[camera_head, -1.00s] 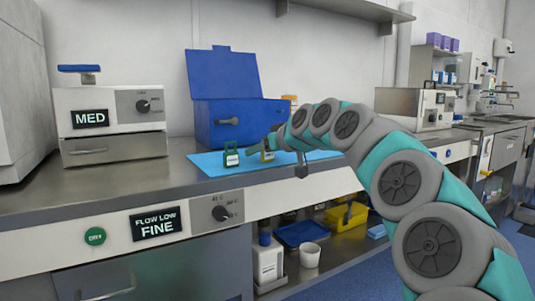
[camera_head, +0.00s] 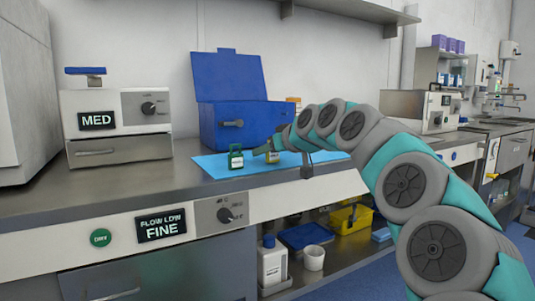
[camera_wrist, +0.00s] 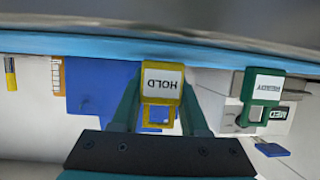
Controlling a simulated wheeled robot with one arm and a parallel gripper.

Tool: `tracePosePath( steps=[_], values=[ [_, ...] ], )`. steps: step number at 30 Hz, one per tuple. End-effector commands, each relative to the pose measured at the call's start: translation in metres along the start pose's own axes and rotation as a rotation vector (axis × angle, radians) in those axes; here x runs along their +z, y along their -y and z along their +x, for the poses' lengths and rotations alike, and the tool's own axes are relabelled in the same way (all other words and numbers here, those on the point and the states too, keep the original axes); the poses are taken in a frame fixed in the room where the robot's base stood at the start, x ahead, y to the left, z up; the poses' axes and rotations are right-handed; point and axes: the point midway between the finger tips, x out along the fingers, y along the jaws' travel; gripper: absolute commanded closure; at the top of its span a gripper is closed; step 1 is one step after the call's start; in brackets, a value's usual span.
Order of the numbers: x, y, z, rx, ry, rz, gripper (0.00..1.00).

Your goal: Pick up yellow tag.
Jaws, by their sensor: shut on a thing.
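The yellow tag (camera_wrist: 177,97) has a white label reading HOLD and appears upside down in the wrist view. My gripper (camera_wrist: 158,115) is shut on it, with a teal finger on each side. In the head view the yellow tag (camera_head: 273,157) stands at the tip of my gripper (camera_head: 268,150), on or just above the blue mat (camera_head: 215,165); I cannot tell if it touches the mat. A green tag (camera_head: 236,157) with a white label stands upright on the mat to its left, and also shows in the wrist view (camera_wrist: 262,87).
A blue box (camera_head: 265,120) with its lid raised stands behind the mat. A white MED unit (camera_head: 110,130) stands at the left of the counter (camera_head: 120,185). A shelf below the counter holds a white bottle (camera_head: 272,265), a cup (camera_head: 314,258) and a yellow bin (camera_head: 352,217).

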Motion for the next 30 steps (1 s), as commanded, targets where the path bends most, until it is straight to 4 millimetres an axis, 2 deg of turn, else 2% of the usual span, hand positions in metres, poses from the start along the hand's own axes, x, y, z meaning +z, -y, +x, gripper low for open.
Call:
tracePosePath(
  steps=[18, 30],
  values=[
    [-0.029, 0.001, -0.012, 0.000, 0.001, -0.001, 1.00],
    [-0.022, 0.012, -0.035, 0.000, -0.002, 0.000, 1.00]
  ],
)
